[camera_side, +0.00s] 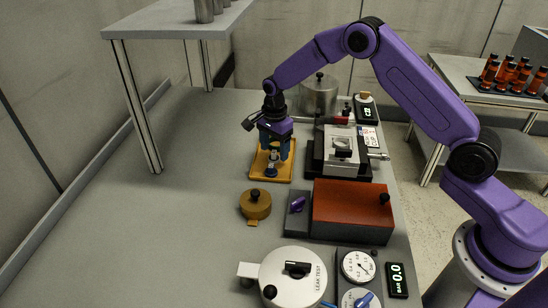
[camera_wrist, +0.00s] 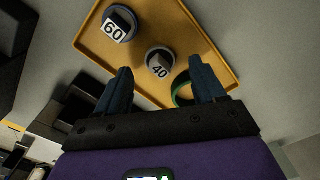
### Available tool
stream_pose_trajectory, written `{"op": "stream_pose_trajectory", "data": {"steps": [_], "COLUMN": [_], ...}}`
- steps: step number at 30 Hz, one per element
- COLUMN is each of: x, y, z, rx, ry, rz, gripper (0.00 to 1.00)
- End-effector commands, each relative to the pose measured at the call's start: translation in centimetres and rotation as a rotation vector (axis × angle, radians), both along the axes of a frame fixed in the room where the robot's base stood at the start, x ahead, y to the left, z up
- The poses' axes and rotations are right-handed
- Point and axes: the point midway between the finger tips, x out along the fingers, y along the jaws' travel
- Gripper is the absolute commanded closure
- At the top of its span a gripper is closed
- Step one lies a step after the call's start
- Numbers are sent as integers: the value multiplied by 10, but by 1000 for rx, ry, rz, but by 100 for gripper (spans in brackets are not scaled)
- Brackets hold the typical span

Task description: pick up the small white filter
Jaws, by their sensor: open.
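An orange tray (camera_side: 259,175) lies on the bench, and it fills the upper part of the wrist view (camera_wrist: 215,45). On it stand two round, pale-rimmed pieces with dark tops and number labels: a larger one marked 60 (camera_wrist: 119,25) and a smaller one marked 40 (camera_wrist: 159,63). Which of them is the small white filter is not certain; the 40 piece is the smaller. A green ring (camera_wrist: 183,90) lies beside the 40 piece, partly hidden by a finger. My gripper (camera_wrist: 161,67) is open and points down over the tray. The 40 piece shows between its fingertips; contact cannot be told.
A round brass-coloured lidded piece (camera_side: 256,205) and a red-topped box (camera_side: 350,208) stand in front of the tray. A grey-white device (camera_side: 341,152) is close to its right. A shelf (camera_side: 175,22) stands back left. The bench's left side is clear.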

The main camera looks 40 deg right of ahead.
Motion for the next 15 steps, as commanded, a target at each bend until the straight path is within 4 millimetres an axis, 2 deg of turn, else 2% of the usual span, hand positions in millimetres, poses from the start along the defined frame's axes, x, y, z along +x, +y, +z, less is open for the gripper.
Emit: {"op": "stream_pose_trajectory", "data": {"steps": [4,12,13,15], "x": [0,0,0,0], "y": [0,0,1,1], "z": [-15,-18,-18,-18], "rx": [0,0,0,0], "ry": [0,-2,-2,-1], "rz": [0,0,0,0], "gripper": [31,31,34,57]}}
